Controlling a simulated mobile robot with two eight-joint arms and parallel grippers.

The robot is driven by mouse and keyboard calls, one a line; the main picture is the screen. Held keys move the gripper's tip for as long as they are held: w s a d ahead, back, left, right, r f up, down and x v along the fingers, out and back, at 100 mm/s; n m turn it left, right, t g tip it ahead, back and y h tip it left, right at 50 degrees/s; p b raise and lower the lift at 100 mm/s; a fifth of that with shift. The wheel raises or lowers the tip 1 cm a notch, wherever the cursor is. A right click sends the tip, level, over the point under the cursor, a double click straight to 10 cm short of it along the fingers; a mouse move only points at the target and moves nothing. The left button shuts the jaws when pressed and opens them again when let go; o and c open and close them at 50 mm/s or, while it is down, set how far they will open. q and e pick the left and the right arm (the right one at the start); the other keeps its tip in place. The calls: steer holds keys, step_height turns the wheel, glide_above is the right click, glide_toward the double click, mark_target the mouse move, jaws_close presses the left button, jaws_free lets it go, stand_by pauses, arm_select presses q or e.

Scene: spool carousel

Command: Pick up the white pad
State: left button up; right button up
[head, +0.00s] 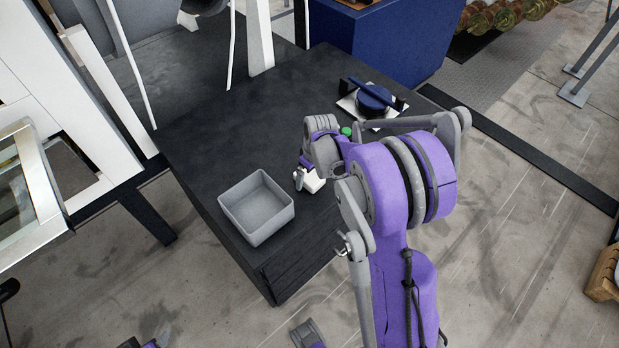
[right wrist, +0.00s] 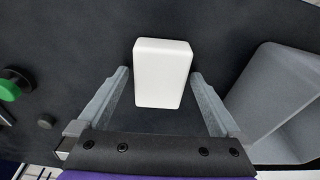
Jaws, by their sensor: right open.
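The white pad (right wrist: 163,72) lies on the dark table top as a plain white block with rounded edges. In the right wrist view it is centred, its near part between my fingers with a gap on both sides. In the head view the pad (head: 315,184) is partly hidden by my right gripper (head: 299,178). My right gripper (right wrist: 160,76) is open and empty, with one finger on each side of the pad. I cannot tell its exact height above the table.
A grey open bin (head: 257,207) stands left of the pad; its wall (right wrist: 262,90) is close to my finger in the wrist view. A green knob (head: 346,131) and a blue round object (head: 373,99) on a white plate sit farther back. The table's left part is clear.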

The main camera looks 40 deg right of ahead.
mark_target(310, 176)
steer(key=c, duration=1.3)
steer(key=shift+o, duration=0.2)
steer(key=shift+r+p, duration=0.4)
steer(key=shift+r, duration=0.15)
step_height(310, 176, up, 10)
steer(key=shift+f+p, duration=0.25)
steer(key=shift+p, duration=0.1)
steer(key=o, duration=0.7)
steer(key=shift+c, duration=0.2)
steer(key=c, duration=0.5)
steer(key=shift+c, duration=0.2)
